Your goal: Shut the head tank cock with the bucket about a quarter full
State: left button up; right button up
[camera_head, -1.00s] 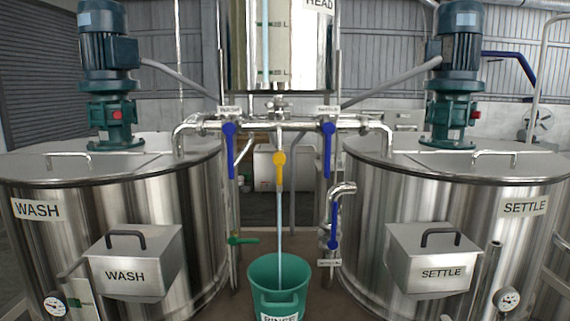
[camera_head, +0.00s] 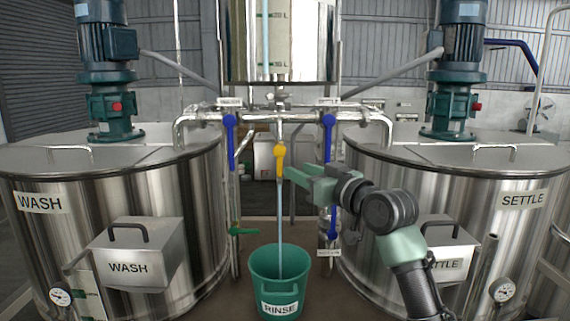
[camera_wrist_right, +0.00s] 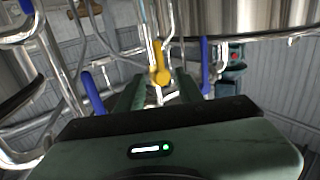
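The head tank (camera_head: 305,45) is at top centre. Its yellow cock handle (camera_head: 280,160) hangs straight down below the pipe. A thin stream of water (camera_head: 280,215) runs from under it into the green RINSE bucket (camera_head: 277,290). The water level inside the bucket is hard to tell. My right gripper (camera_head: 288,174) reaches in from the right, its tips close to the yellow handle. In the right wrist view the gripper (camera_wrist_right: 162,92) is open, with the yellow handle (camera_wrist_right: 160,68) ahead between the fingers. Contact cannot be made out. My left gripper is out of view.
Blue-handled valves (camera_head: 230,135) (camera_head: 329,135) hang either side of the cock, and a lower blue handle (camera_head: 332,222) is close to my right arm. The WASH tank (camera_head: 190,205) and SETTLE tank (camera_head: 480,225) flank the bucket. A green handle (camera_head: 243,231) is at left.

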aim_at(281, 163)
jog(key=p+x, duration=0.3)
jog(key=x, duration=0.3)
jog(key=shift+w+a, duration=0.15)
jog(key=shift+w+a+f, duration=0.1)
jog(key=shift+w+a, duration=0.1)
jog(key=shift+w, duration=0.15)
grip_shut()
